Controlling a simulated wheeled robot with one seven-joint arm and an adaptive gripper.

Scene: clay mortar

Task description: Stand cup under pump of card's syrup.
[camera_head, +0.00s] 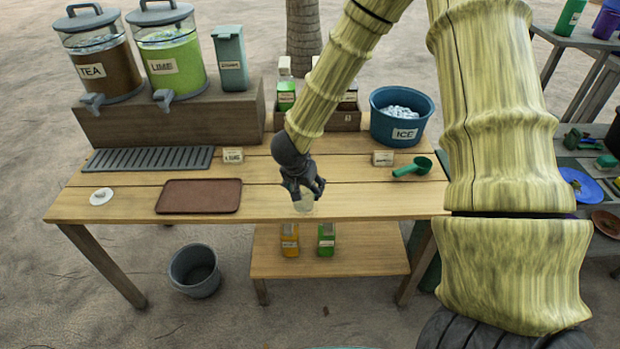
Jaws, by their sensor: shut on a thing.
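My gripper (303,188) is shut on a small pale, translucent cup (304,204). The cup hangs below the fingers, near the table's front edge; I cannot tell whether it touches the tabletop. A small card (233,155) with blurred lettering, perhaps "LIME", stands left of my gripper. A second card (383,158), unreadable, stands to the right. A wooden crate (345,121) at the back holds labelled bottles, including a green one (286,95). My arm hides much of the crate, and I cannot make out any pump or read the bottle labels.
Tea (108,71) and lime (172,60) dispensers stand on a wooden riser (170,125), above a drip grate (150,159). A brown tray (199,196) lies front left. A blue ice bucket (402,116) and green scoop (412,167) are right. Cartons (326,240) stand on the lower shelf.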

